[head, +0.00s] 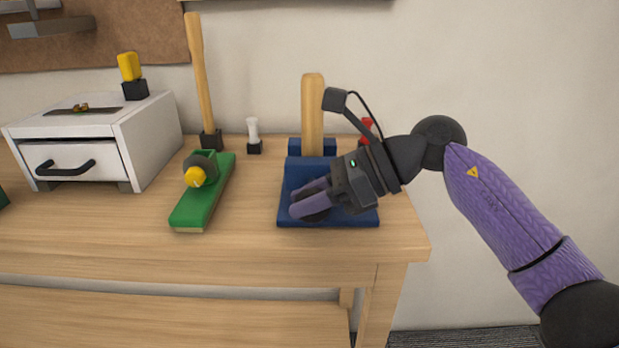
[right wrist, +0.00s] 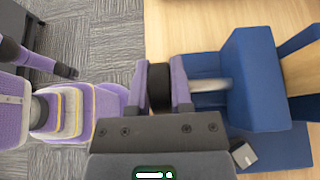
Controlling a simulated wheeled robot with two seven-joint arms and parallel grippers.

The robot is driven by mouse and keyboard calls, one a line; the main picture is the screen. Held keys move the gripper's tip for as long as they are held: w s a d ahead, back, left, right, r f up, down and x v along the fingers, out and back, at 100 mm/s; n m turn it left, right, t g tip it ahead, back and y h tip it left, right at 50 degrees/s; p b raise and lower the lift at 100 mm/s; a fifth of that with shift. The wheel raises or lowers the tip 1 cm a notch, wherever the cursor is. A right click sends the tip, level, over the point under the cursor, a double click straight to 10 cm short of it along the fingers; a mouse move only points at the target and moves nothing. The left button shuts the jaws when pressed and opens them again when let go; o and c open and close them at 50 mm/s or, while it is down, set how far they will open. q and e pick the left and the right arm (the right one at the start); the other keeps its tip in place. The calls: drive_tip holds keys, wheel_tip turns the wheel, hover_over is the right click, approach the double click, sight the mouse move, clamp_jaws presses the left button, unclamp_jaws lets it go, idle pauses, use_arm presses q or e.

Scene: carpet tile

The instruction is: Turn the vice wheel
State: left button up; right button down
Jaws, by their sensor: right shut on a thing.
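The blue vice (head: 290,210) stands near the right end of the wooden bench, and a wooden post rises behind its front part. In the right wrist view the vice's blue body (right wrist: 252,85) is at the right, with a pale metal shaft (right wrist: 207,85) running to a black wheel (right wrist: 159,88). My right gripper (head: 311,205) is at the front of the vice. In the right wrist view its purple fingers (right wrist: 159,80) are shut on the wheel, one on each side. The gripper hides much of the vice in the head view. My left gripper does not show in the head view.
A green tool (head: 205,205) with a yellow knob lies left of the vice. A white drawer box (head: 140,140) stands at the back left. A small white-topped item (head: 253,135) and a red item (head: 367,128) stand behind. The bench's front right corner is clear.

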drive_tip(key=shift+a+f+h+p, duration=0.1)
drive_tip(key=shift+h+p, duration=0.6)
drive_tip(key=shift+h, duration=0.1)
drive_tip(key=c, duration=0.5)
unclamp_jaws()
drive_tip(key=shift+c, duration=0.2)
